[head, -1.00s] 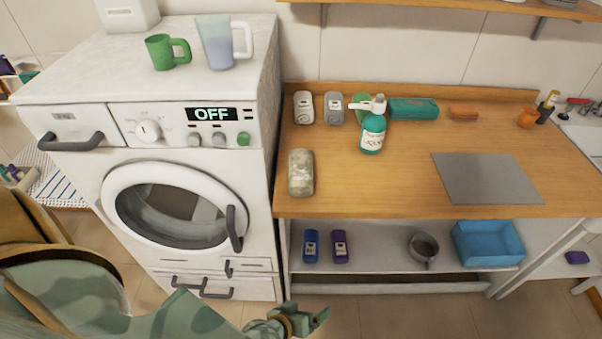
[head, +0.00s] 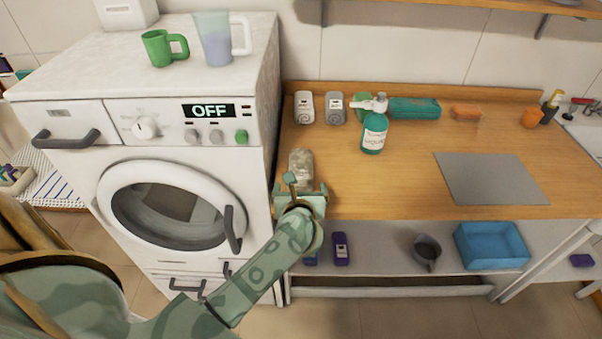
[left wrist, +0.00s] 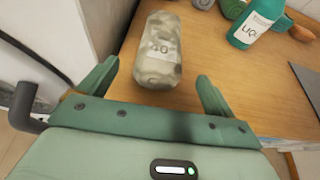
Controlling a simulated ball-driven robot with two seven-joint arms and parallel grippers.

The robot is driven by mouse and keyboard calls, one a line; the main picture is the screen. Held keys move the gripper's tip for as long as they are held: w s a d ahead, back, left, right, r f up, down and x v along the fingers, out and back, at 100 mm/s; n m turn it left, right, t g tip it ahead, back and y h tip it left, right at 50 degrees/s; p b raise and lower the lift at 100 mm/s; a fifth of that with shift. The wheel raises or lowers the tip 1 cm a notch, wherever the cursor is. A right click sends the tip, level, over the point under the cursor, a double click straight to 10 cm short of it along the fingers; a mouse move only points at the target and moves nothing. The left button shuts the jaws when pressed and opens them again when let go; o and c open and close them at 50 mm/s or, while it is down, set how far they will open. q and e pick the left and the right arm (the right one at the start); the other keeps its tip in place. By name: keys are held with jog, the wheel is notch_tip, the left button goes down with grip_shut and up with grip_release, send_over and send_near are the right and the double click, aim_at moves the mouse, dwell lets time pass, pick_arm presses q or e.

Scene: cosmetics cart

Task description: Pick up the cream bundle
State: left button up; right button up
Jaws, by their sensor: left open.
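The cream bundle (head: 301,164) is a pale, mottled roll at the left front of the wooden counter, near the washing machine. In the left wrist view the bundle (left wrist: 159,50) shows a label reading "40". My left gripper (head: 305,190) is at the counter's front edge, just on the near side of the bundle, and hides its near end in the head view. In the left wrist view the left gripper (left wrist: 155,84) is open, its fingers apart, with the bundle ahead of and partly between them. No contact shows. My right gripper is not in view.
The washing machine (head: 190,132) stands close on the left. A grey mat (head: 490,179) lies at the right. The counter right of the bundle is clear.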

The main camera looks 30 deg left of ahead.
aim_at(300, 183)
pick_arm(q)
jog(key=x, duration=0.2)
jog(key=shift+w+a+f, duration=0.15)
jog(key=shift+w+f, duration=0.05)
jog(key=shift+w, duration=0.05)
jog(key=shift+w+a, duration=0.35)
jog(key=shift+w, duration=0.2)
jog(key=b+x, duration=0.1)
jog(key=x, duration=0.3)
jog(key=shift+w+a, duration=0.1)
jog(key=shift+w, duration=0.2)
jog(key=shift+r, duration=0.15)
jog(key=c, duration=1.2)
